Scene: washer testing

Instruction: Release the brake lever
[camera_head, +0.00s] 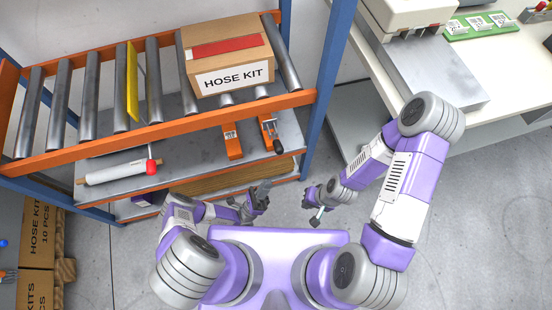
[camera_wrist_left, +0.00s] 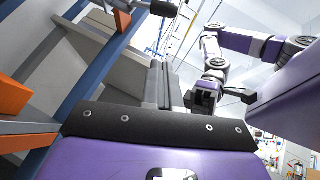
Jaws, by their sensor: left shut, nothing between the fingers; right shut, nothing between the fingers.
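A thin lever with a red ball knob (camera_head: 151,167) hangs at the front of the roller conveyor, near a yellow upright plate (camera_head: 132,85) between the rollers; it looks like the brake lever. The rod runs from beside the plate down past the orange front rail. My left gripper (camera_head: 262,191) is shut and empty, in front of the lower shelf, well to the right of the knob. In the left wrist view its dark fingers (camera_wrist_left: 162,85) show close together. My right gripper (camera_head: 314,207) is shut and empty, right of the left one, over the floor. Neither touches the lever.
A cardboard box marked HOSE KIT (camera_head: 229,60) sits on the rollers. Two orange fittings (camera_head: 232,141) and a white roll (camera_head: 118,172) lie on the shelf below. A blue post (camera_head: 331,75) stands right of the conveyor. Boxes (camera_head: 38,232) stand at lower left.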

